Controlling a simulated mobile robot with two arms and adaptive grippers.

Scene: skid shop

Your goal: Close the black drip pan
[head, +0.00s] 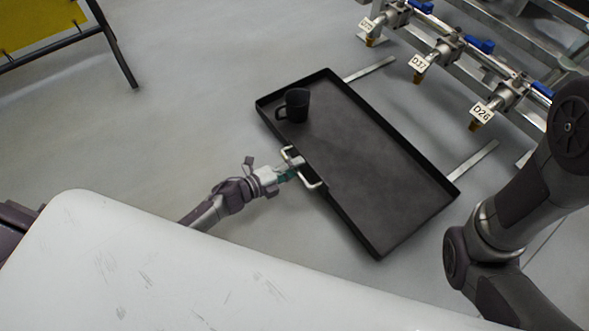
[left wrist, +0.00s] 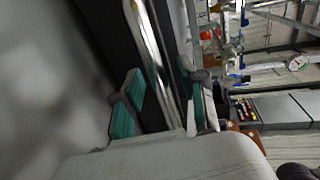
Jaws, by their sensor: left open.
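The black drip pan (head: 375,165) is a wide shallow tray, pulled out from under the pipe rack on two light rails. A black mug (head: 296,106) stands in its far left corner. A pale metal handle (head: 313,182) is on the pan's near left side. My left gripper (head: 290,172) is open at this handle, with its fingertips by the bar. In the left wrist view, the handle bar (left wrist: 152,55) runs between the two teal-padded fingers of my left gripper (left wrist: 165,105). I cannot tell whether the pads touch it. My right gripper is out of view.
A pipe rack with blue-handled valves (head: 481,45) and tags marked D26 and D37 stands at the upper right. A yellow panel on a dark frame (head: 38,22) stands at the upper left. The grey floor left of the pan is clear.

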